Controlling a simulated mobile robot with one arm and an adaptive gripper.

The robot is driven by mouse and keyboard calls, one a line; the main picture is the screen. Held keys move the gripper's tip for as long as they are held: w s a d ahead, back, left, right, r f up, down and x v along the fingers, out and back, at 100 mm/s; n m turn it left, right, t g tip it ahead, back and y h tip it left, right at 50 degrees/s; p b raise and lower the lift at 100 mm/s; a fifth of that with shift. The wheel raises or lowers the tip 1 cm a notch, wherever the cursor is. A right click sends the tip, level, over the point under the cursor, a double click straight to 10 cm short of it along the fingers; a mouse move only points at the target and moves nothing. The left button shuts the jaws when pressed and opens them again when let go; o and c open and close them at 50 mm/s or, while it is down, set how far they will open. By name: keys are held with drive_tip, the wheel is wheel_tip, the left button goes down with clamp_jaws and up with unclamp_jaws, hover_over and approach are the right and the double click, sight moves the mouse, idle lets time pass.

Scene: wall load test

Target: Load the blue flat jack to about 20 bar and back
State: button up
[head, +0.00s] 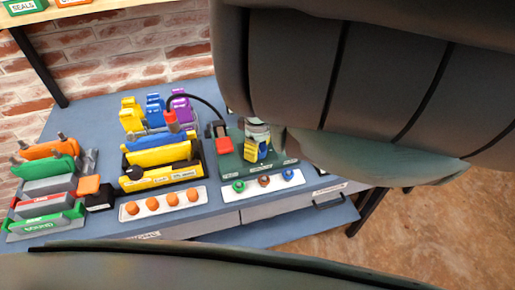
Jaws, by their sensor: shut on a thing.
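A blue slab (172,140), which may be the blue flat jack, lies behind a yellow block (160,156) in a yellow and black frame (160,178). A red coupling (170,115) stands upright just behind it, with a black hose (205,100) arching right toward a dark green pump base (268,172). My arm covers the upper right and hides part of the base. I cannot make out my gripper's fingers.
Yellow, blue and purple clips (155,110) stand at the back. Orange, green, grey and red-labelled pieces fill a left rack (92,160). White strips hold orange knobs (152,204) and coloured fittings (263,181). A brick wall (100,60) stands behind the blue bench (205,245).

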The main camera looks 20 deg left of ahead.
drive_tip(key=o, duration=1.3)
drive_tip(key=shift+c, duration=0.2)
wheel_tip(320, 180, up, 10)
drive_tip(key=shift+w+d+f, duration=0.1)
wheel_tip(320, 180, up, 2)
drive_tip(key=shift+r, duration=0.1)
idle(0.3)
